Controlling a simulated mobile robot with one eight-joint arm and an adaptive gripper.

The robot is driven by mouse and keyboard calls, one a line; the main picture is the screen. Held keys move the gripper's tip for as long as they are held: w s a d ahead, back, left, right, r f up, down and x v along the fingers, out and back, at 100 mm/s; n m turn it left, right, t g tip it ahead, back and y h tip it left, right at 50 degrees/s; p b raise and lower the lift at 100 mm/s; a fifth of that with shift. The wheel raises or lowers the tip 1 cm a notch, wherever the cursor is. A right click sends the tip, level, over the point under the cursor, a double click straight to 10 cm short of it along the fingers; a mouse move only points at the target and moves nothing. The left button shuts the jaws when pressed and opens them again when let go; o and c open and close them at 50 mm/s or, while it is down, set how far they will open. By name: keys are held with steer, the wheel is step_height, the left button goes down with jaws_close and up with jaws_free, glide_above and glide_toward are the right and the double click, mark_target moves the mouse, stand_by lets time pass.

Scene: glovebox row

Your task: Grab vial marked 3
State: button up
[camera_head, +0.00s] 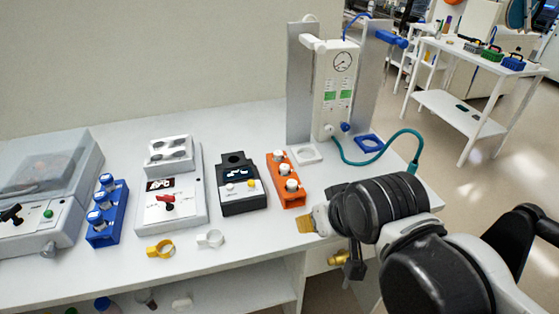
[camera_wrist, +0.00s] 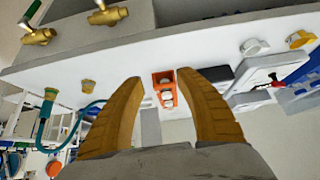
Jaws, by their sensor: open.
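An orange rack (camera_head: 290,202) stands on the white bench, with three white-capped vials (camera_head: 292,185) upright in a row. A blue rack (camera_head: 105,239) further left holds several vials with blue and pale caps (camera_head: 100,198). No number is legible on any vial, so I cannot tell which is marked 3. My gripper (camera_head: 308,221) is near the bench's front edge, to the right of and in front of the orange rack. In the wrist view my gripper (camera_wrist: 160,77) has its two yellow fingers wide apart and empty. The orange rack shows beyond, between the fingertips.
A black device (camera_head: 240,203) and a white device with a red knob (camera_head: 186,213) stand between the racks. Yellow (camera_head: 160,249) and white (camera_head: 210,239) clamp rings lie in front. A gauge unit with a teal hose (camera_head: 380,158) stands behind right. Brass valves (camera_head: 340,258) sit below the bench edge.

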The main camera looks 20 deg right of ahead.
steer(key=shift+o, duration=0.9)
steer(key=n+t+y+p, duration=0.3)
steer(key=n+y+p, duration=0.3)
steer(key=n+y, duration=0.1)
glide_toward(279, 153)
steer(key=b+x, duration=0.3)
steer(key=x, duration=0.7)
steer(key=shift+a+f, duration=0.1)
steer(key=shift+f, duration=0.05)
jaws_close()
